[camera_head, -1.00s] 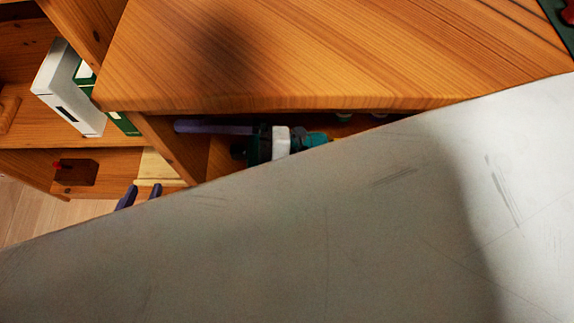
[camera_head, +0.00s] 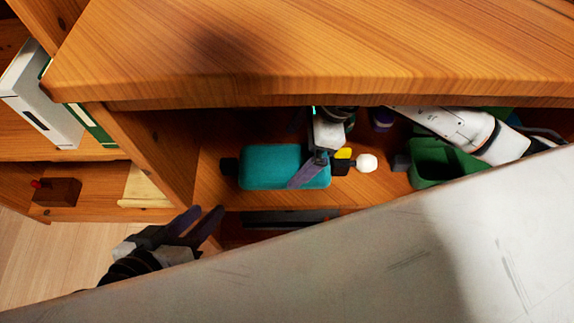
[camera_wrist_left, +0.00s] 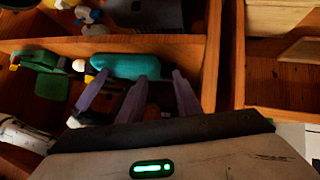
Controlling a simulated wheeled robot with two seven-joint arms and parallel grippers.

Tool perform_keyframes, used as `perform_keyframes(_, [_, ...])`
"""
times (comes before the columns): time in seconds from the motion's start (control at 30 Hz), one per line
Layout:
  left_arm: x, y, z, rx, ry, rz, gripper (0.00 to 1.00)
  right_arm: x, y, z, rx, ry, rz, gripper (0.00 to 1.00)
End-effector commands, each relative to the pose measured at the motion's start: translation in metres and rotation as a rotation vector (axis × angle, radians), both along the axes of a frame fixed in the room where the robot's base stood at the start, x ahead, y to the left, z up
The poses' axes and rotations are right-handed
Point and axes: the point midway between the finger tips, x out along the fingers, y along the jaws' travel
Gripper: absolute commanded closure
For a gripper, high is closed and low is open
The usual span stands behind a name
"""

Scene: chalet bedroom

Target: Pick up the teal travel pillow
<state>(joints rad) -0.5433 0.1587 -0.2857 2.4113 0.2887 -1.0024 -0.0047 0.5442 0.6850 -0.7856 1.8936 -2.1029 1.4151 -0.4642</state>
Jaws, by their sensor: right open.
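The teal travel pillow (camera_head: 262,165) lies in the open wooden compartment below the top board, with its right end partly covered. It also shows in the left wrist view (camera_wrist_left: 125,65), beyond the purple fingers. My right gripper (camera_head: 311,166) is at the pillow's right end, one purple finger across its front right corner; I cannot tell whether it touches. It is open, and its other finger is hard to make out. My left gripper (camera_head: 208,213) is open and empty in front of the compartment, to the lower left of the pillow.
A green bin (camera_head: 428,165), a white round item (camera_head: 367,162) and a yellow item (camera_head: 343,153) are right of the pillow. The wooden top board (camera_head: 300,60) overhangs the compartment. An upright divider (camera_head: 150,150) bounds it on the left. A white binder (camera_head: 40,95) stands further left.

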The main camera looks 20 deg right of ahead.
Motion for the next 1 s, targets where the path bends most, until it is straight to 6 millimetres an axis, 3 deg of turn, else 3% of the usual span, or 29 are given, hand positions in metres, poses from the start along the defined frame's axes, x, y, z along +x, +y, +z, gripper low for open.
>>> perform_keyframes(0.3, [0.002, -0.01, 0.013, -0.076, -0.053, -0.002, 0.69, 0.004, 0.02, -0.049, 0.003, 0.005, 0.0, 0.0])
perform_keyframes(0.57, [0.002, -0.01, 0.018, -0.083, -0.058, -0.002, 0.69, 0.005, 0.021, -0.05, 0.003, 0.004, 0.0, 0.0])
perform_keyframes(0.8, [0.002, -0.01, 0.017, -0.083, -0.058, -0.003, 0.69, 0.005, 0.021, -0.05, 0.004, 0.003, 0.0, 0.4])
perform_keyframes(1.0, [0.002, -0.01, 0.017, -0.081, -0.058, -0.003, 0.69, 0.005, 0.021, -0.049, 0.005, 0.002, -0.001, 0.41])
